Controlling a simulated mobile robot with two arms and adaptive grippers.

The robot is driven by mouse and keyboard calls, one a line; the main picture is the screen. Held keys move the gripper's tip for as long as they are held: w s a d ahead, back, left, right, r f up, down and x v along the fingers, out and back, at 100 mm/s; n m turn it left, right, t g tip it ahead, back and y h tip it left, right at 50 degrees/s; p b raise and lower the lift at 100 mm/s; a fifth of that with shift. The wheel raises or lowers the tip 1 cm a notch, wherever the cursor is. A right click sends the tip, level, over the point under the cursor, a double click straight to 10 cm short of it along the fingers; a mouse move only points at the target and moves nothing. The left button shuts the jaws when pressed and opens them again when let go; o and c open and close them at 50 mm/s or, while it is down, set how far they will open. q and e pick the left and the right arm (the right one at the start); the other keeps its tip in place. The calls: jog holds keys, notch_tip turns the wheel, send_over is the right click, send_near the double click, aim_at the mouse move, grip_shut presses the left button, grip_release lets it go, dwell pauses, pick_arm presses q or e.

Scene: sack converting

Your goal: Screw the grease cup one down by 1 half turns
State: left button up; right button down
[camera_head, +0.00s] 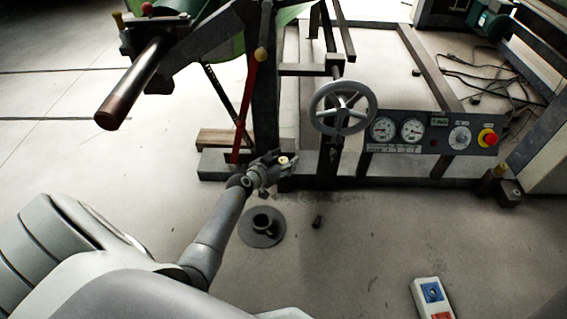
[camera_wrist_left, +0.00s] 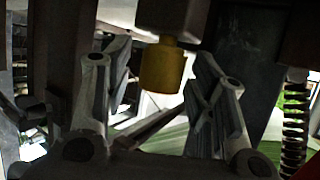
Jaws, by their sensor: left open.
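A brass-yellow grease cup (camera_wrist_left: 162,70) hangs below a dark block in the left wrist view. It looks upright, and its lower end lies between the two finger pads in the picture. My left gripper (camera_wrist_left: 160,88) is open, with a visible gap on each side of the cup. In the head view my left gripper (camera_head: 280,165) is at the lower part of the machine frame, and a small pale-yellow piece (camera_head: 283,160) shows at its fingers. I cannot tell whether this is the same cup. My right gripper is not in view.
A grey handwheel (camera_head: 342,107) and a gauge panel (camera_head: 433,132) with a red button are right of the gripper. A red lever (camera_head: 245,110) stands close to its left. A coiled spring (camera_wrist_left: 295,115) is right of the fingers. A round flanged part (camera_head: 262,226) lies on the floor.

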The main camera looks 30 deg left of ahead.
pick_arm(q)
jog(key=c, duration=1)
jog(key=shift+r+m+h+p, duration=0.15)
jog(key=shift+m+h+p, duration=0.15)
jog(key=shift+h+p, duration=0.1)
